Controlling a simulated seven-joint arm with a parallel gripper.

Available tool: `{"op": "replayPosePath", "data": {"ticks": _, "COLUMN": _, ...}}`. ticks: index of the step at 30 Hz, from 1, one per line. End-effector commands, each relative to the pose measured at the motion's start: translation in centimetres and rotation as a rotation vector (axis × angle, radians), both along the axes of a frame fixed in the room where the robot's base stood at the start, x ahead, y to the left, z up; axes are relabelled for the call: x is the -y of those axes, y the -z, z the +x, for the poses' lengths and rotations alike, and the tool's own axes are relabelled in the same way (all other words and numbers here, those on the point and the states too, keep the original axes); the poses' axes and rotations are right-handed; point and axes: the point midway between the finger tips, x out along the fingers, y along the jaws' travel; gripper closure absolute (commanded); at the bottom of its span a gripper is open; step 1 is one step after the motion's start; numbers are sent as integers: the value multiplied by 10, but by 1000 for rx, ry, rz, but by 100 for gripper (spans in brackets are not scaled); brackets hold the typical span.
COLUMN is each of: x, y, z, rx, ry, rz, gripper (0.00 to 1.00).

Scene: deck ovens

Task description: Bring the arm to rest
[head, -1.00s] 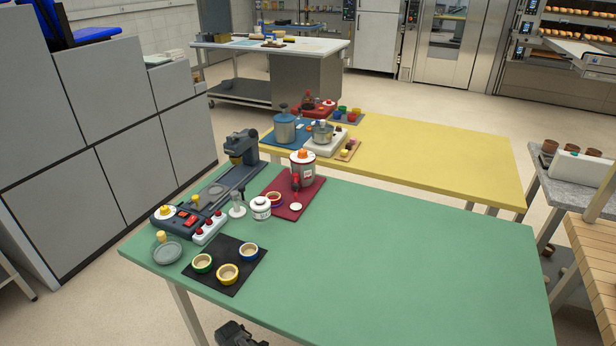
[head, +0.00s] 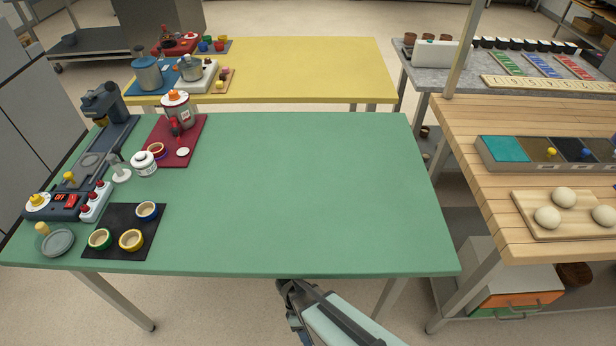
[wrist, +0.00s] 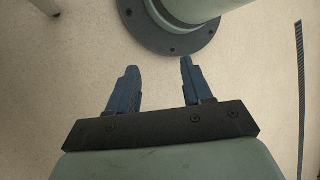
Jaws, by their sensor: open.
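My gripper (wrist: 157,82) shows in the wrist view with its two dark fingers apart and nothing between them. It points at the bare speckled floor, with my own round base close by at the top of that view. In the head view, part of my arm shows at the bottom, just in front of the near edge of the green table (head: 300,200). It is below or beside that edge, and the fingertips cannot be made out there.
On the green table's left stand a grey machine (head: 90,160), a black mat (head: 125,250) with several small bowls, and a red mat (head: 190,150) with a canister (head: 177,108). Its middle and right are clear. A wooden table (head: 470,130) stands right, a yellow table (head: 310,65) behind.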

Motion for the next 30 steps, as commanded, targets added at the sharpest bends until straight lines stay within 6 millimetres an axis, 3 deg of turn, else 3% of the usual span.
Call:
{"op": "replayPosePath", "data": {"ticks": 1, "x": 19, "y": -3, "z": -12, "rx": -28, "ry": 50, "rz": -26, "gripper": 50}}
{"op": "replayPosePath", "data": {"ticks": 6, "x": 65, "y": -9, "z": -44, "rx": -105, "ry": 210, "rz": -105, "gripper": 50}}
{"op": "replayPosePath", "data": {"ticks": 13, "x": 108, "y": -15, "z": -75, "rx": -121, "ry": 470, "rz": -216, "gripper": 50}}
{"op": "replayPosePath", "data": {"ticks": 24, "x": 154, "y": -9, "z": -80, "rx": 67, "ry": 1008, "rz": -398, "gripper": 50}}
{"op": "replayPosePath", "data": {"ticks": 30, "x": 167, "y": -6, "z": -77, "rx": 136, "ry": 1196, "rz": -458, "gripper": 50}}
